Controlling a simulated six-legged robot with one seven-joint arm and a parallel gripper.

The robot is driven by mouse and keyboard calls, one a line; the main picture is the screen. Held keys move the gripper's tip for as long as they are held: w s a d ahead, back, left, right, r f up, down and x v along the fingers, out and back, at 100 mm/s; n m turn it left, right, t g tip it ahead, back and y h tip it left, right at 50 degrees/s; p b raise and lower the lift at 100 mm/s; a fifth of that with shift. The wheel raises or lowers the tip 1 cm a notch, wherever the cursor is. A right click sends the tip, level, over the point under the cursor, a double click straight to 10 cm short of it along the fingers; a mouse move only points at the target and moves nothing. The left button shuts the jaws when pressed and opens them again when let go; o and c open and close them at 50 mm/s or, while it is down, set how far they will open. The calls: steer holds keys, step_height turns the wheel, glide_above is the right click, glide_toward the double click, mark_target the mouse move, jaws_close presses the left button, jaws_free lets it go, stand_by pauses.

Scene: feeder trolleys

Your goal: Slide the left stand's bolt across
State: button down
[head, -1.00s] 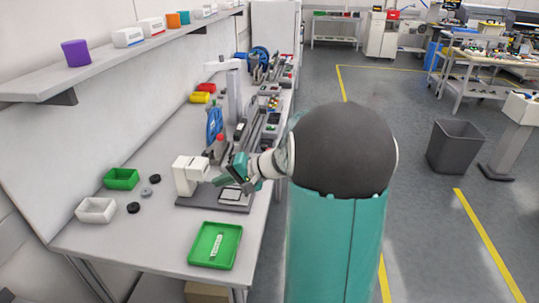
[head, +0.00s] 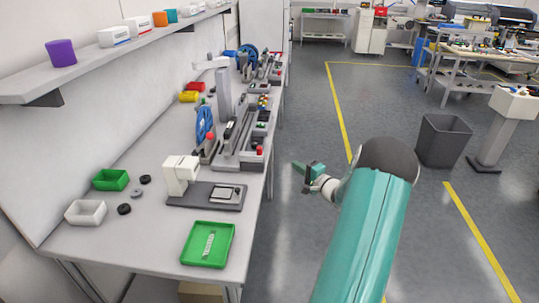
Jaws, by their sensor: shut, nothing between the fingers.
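I cannot make out a left stand with a bolt in the head view. My gripper (head: 300,168) is a small teal and dark hand at the end of my teal arm. It is over the open floor to the right of the workbench (head: 150,252), clear of the bench edge. It is shut and empty, pointing left, and touches nothing.
On the bench are a white press-like device (head: 181,174), a green tray (head: 187,250) with a pale strip, small green (head: 110,180) and white (head: 86,212) bins, and reel equipment (head: 205,128). A grey waste bin (head: 442,140) stands right. The aisle is clear.

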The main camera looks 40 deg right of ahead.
steer(key=shift+w, duration=0.1)
steer(key=w+a, duration=0.1)
steer(key=w, duration=1.2)
steer(key=shift+a, duration=0.25)
glide_above(244, 163)
stand_by(0.3)
steer(key=shift+d, duration=0.1)
